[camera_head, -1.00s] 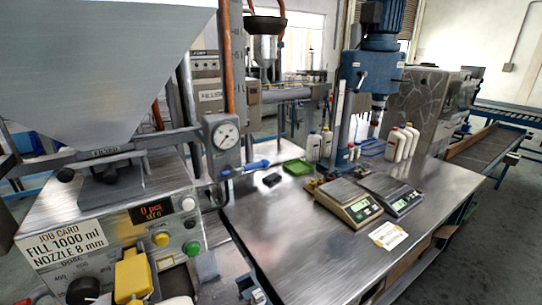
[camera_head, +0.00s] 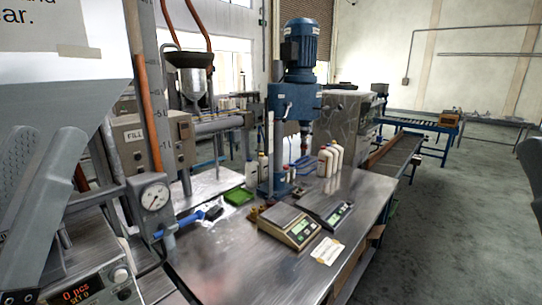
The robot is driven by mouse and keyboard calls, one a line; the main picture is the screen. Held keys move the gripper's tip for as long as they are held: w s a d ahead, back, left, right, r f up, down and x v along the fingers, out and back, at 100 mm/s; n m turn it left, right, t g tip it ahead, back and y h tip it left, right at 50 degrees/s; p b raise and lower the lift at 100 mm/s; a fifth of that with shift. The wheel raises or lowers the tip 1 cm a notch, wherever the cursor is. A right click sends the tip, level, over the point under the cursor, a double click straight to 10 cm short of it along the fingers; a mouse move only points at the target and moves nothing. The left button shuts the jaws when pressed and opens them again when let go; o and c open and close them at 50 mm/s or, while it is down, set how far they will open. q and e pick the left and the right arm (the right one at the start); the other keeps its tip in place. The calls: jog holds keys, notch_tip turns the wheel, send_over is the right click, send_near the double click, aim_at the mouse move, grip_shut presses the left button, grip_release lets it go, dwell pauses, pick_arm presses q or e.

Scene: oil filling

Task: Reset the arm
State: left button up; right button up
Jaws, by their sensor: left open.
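My left gripper (camera_head: 58,138) shows at the left edge in the head view. Its two grey fingers stand apart with nothing seen between them, in front of the hopper and the filling machine. The rest of my left arm is cut off by the frame. My right gripper is not seen. A dark shape (camera_head: 531,175) is cut off at the right edge, and I cannot tell what it is.
The steel table (camera_head: 215,270) holds two scales (camera_head: 289,227) (camera_head: 325,208), a white card (camera_head: 327,250), a green tray (camera_head: 238,196) and white bottles (camera_head: 331,160). A blue press (camera_head: 300,95) stands behind. A gauge (camera_head: 153,197) is near my left gripper. Open floor lies right.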

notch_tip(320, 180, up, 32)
jog(key=p, duration=2.9)
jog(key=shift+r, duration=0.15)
